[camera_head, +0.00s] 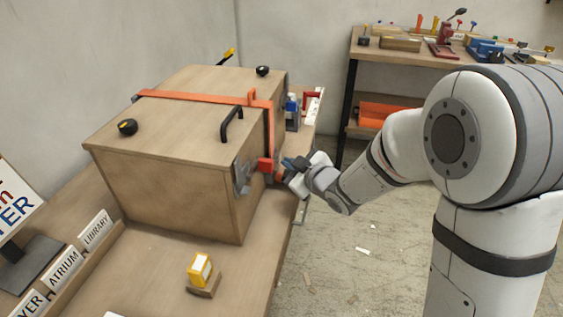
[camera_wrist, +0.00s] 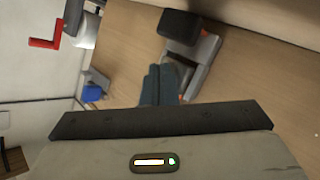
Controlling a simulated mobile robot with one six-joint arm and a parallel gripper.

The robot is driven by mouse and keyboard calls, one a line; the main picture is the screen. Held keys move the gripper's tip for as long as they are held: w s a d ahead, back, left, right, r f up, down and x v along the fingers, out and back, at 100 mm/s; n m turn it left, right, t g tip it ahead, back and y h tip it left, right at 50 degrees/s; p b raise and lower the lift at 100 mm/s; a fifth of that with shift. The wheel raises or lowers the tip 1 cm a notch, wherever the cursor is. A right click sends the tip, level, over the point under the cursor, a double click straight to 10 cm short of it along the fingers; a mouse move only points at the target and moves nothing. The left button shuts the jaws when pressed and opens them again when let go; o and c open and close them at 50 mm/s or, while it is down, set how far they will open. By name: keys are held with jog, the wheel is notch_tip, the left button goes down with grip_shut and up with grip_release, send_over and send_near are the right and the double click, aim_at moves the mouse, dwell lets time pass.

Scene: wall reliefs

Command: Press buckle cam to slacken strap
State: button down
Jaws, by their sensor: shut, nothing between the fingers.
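An orange strap (camera_head: 200,97) runs across the lid of a wooden box (camera_head: 165,175) and down its right side. A red buckle part (camera_head: 266,164) sits low on that side, on the strap. My gripper (camera_head: 284,166) is right beside the buckle, coming from the right; whether it touches the buckle cannot be told. In the wrist view my blue-grey fingers (camera_wrist: 158,84) are shut together and empty. Just past them is a grey metal fitting (camera_wrist: 207,58) with a black block (camera_wrist: 184,27); I cannot tell if it belongs to the buckle.
A black handle (camera_head: 232,123) and black knobs (camera_head: 127,127) are on the lid. A metal latch plate (camera_head: 242,175) is at the box's near corner. A yellow block (camera_head: 199,268) stands on the table in front. A shelf bench (camera_head: 400,58) with tools is behind.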

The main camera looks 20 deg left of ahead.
jog(key=shift+d, duration=0.9)
jog(key=shift+w+d+p, duration=0.15)
jog(key=shift+d+p, duration=0.2)
jog(key=shift+d, duration=2.15)
